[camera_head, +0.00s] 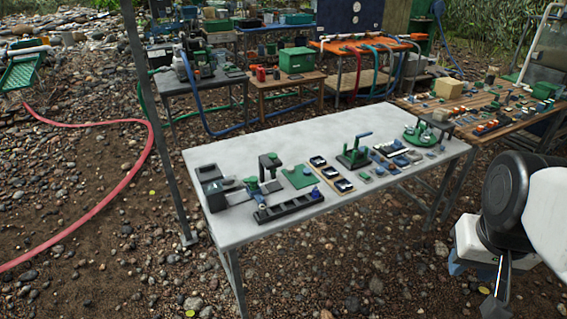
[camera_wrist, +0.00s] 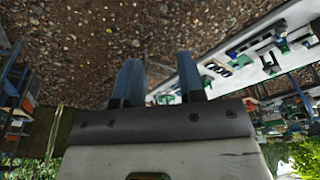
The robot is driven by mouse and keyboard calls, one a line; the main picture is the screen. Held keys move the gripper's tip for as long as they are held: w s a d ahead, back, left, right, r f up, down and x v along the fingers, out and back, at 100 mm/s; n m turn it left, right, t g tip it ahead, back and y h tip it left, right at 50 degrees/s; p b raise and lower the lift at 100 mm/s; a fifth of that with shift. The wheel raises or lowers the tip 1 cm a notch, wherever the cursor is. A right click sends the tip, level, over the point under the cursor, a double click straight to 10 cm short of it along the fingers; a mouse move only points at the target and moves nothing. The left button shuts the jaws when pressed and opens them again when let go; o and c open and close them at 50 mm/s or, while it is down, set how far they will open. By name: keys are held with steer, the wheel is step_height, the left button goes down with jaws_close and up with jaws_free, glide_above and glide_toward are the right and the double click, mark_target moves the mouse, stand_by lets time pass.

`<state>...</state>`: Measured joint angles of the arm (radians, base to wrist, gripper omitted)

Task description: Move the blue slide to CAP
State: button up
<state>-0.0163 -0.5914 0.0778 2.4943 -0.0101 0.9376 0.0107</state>
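A long dark tray-like rail (camera_head: 288,208) lies along the front left edge of the pale table, with a small blue piece (camera_head: 315,192) at its right end. Another small blue part (camera_head: 252,184) sits on the green and grey fixture to its left. I cannot tell which is the blue slide, and no CAP marking is readable. My gripper (camera_head: 458,268) hangs off the table's right front side, well apart from these parts. In the wrist view its two blue fingers (camera_wrist: 158,62) stand apart with nothing between them.
The pale table (camera_head: 330,215) also holds a green plate (camera_head: 299,177), a green stand (camera_head: 355,157) and a round green fixture (camera_head: 420,134). A wooden table (camera_head: 480,103) with clutter stands at the right. A grey post (camera_head: 158,130) rises left of the pale table.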

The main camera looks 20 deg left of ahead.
steer(key=w+a+r+n, duration=0.1)
steer(key=w+a, duration=0.3)
steer(key=w, duration=0.4)
steer(key=w+a+n, duration=0.1)
steer(key=w+a, duration=0.4)
steer(key=w, duration=0.4)
steer(key=n+g, duration=0.3)
steer(key=n, duration=0.4)
glide_above(262, 198)
step_height(262, 198, down, 29)
steer(key=shift+w+a+f, duration=0.1)
steer(key=shift+f, duration=0.15)
steer(key=shift+f, duration=4.15)
steer(key=shift+f, duration=0.1)
steer(key=shift+c, duration=0.3)
